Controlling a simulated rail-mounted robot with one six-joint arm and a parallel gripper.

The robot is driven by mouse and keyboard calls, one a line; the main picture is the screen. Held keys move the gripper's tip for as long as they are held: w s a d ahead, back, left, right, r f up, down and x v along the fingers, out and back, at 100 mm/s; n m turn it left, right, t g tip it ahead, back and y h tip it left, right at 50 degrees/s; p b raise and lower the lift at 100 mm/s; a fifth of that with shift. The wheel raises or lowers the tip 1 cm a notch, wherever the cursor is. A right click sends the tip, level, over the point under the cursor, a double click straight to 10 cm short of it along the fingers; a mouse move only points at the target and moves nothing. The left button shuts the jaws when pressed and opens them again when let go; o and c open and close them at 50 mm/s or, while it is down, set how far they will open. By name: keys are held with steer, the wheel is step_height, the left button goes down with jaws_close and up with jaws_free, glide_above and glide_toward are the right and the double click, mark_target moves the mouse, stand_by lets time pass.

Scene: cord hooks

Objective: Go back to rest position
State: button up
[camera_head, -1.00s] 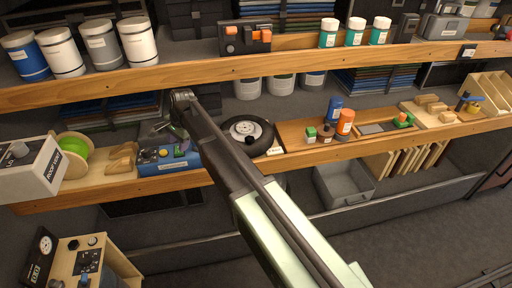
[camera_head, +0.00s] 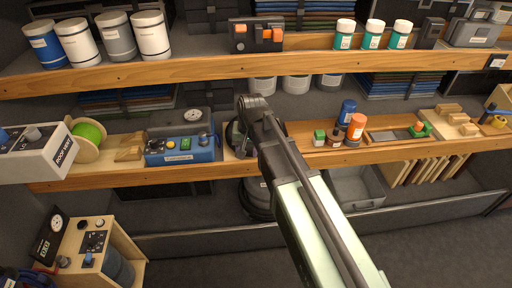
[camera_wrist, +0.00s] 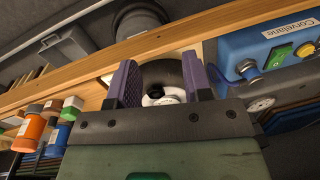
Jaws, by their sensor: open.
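My gripper (camera_wrist: 158,80) is open in the wrist view, its two dark purple fingers apart with nothing held between them. Beyond the fingers is a round black object with a pale centre and black knob (camera_wrist: 158,96). In the head view my arm reaches over the lower shelf, and its end covers most of this round black object (camera_head: 232,137). The fingers are mostly hidden there. A blue control box (camera_head: 181,145) with a green button stands left of the arm's end; it also shows in the wrist view (camera_wrist: 255,48).
Right of my arm are a blue bottle (camera_head: 347,112), an orange bottle (camera_head: 355,127) and small jars. A green-wound spool (camera_head: 88,138) and a grey-white box (camera_head: 35,150) are at left. The upper shelf edge (camera_head: 200,72) runs above the arm's end.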

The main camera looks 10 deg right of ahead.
steer(key=shift+s+d, duration=0.15)
steer(key=s+d+n, duration=0.1)
steer(key=s+d, duration=0.3)
steer(key=s, duration=0.2)
steer(key=s+d+n+h, duration=0.1)
steer(key=s+d, duration=0.3)
steer(key=s, duration=0.3)
steer(key=shift+s+d, duration=0.2)
